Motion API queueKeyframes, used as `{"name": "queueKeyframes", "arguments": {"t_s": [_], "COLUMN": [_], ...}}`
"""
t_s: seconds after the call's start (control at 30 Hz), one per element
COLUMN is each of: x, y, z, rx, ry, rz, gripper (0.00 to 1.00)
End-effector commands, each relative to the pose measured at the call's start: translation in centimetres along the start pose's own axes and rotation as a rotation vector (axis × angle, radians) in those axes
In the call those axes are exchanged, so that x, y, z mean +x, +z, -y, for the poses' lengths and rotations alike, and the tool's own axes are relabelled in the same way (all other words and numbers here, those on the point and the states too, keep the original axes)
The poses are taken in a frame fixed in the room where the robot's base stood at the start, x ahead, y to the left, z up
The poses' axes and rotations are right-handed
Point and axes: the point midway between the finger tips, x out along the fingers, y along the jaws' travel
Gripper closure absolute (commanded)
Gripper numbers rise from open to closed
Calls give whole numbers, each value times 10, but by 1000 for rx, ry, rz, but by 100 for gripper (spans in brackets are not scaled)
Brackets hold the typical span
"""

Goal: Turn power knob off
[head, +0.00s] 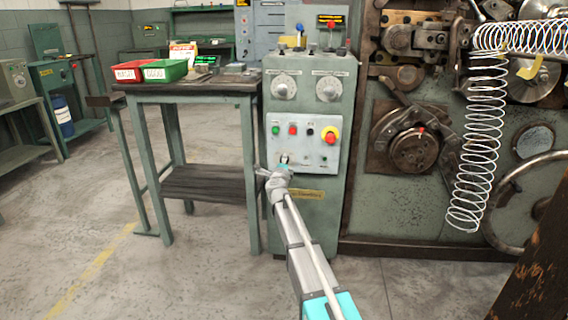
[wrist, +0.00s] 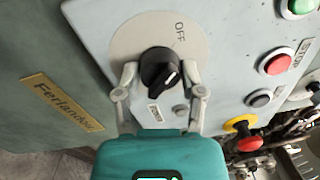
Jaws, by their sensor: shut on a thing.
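The power knob (wrist: 159,68) is black with a white mark and sits on a pale round plate (wrist: 130,38) printed OFF. In the head view my gripper (head: 276,170) reaches the lower part of the control panel (head: 322,158) and hides much of the knob.
A red-and-yellow emergency button (head: 330,135) and small red and green buttons sit above on the panel. To the right is the coiling machine with a hanging white spring (head: 480,150). A bench (head: 220,87) with red and green bins stands left.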

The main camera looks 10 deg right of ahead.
Motion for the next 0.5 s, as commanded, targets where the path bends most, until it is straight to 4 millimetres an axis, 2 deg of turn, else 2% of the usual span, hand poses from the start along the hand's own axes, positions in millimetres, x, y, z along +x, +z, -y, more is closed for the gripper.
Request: {"name": "queueKeyframes", "arguments": {"t_s": [0.03,0.2,0.5], "x": [1,1,0], "y": [1,1,0], "z": [0,0,0], "rx": [-2,-1,0], "ry": [0,0,0], "rz": [1,1,0], "gripper": [46,15,13]}}
